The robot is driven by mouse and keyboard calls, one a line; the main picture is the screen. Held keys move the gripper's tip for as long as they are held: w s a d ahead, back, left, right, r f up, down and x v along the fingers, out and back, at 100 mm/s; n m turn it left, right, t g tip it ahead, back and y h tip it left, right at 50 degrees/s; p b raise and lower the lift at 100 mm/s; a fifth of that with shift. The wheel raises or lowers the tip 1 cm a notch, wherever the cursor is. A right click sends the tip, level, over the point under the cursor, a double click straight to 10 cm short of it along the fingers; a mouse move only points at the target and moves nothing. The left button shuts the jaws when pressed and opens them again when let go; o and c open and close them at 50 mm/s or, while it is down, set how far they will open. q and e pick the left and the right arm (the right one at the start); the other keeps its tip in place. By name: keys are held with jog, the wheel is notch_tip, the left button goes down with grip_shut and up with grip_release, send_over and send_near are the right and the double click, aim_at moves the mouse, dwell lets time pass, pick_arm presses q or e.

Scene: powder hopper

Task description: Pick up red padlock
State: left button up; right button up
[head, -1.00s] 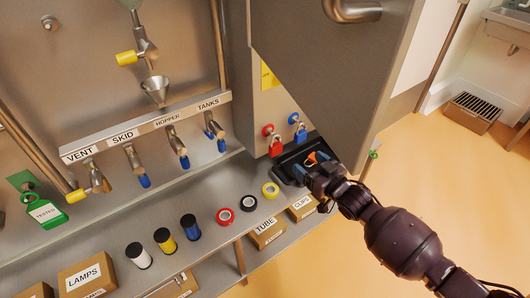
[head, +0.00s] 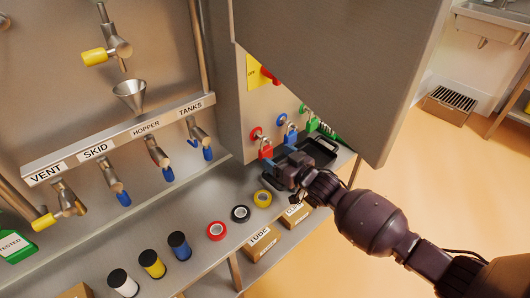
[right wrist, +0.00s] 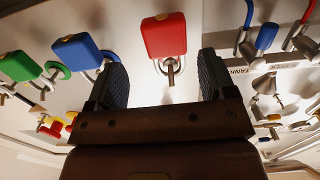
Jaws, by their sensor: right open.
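The red padlock (head: 265,150) hangs from a red round fitting on the steel cabinet's front, leftmost of the padlocks there. In the right wrist view the red padlock (right wrist: 164,36) appears ahead of the fingertips, roughly centred between them. My right gripper (right wrist: 163,78) is open, with nothing between its dark fingers. In the head view my right gripper (head: 284,172) is close below and right of the red padlock, over the black tray. Its fingertips are partly hidden there. My left gripper is in neither view.
A blue padlock (head: 290,134) and a green one (head: 312,123) hang just right of the red one. The black tray (head: 325,147) lies below them. An open steel door (head: 350,70) overhangs on the right.

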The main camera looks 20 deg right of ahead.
aim_at(268, 153)
jog(key=x, duration=0.2)
jog(key=b+x, duration=0.1)
jog(key=x, duration=0.1)
jog(key=shift+s+a+f, duration=0.1)
jog(key=shift+a+f, duration=0.1)
jog(key=shift+a, duration=0.2)
jog(key=shift+w, duration=0.25)
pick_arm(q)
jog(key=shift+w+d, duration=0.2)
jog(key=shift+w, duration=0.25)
pick_arm(e)
jog(key=shift+w+a+r, duration=0.1)
jog(key=shift+w+r, duration=0.1)
jog(key=shift+r, duration=0.05)
jog(key=shift+c, duration=0.2)
jog(key=c, duration=1)
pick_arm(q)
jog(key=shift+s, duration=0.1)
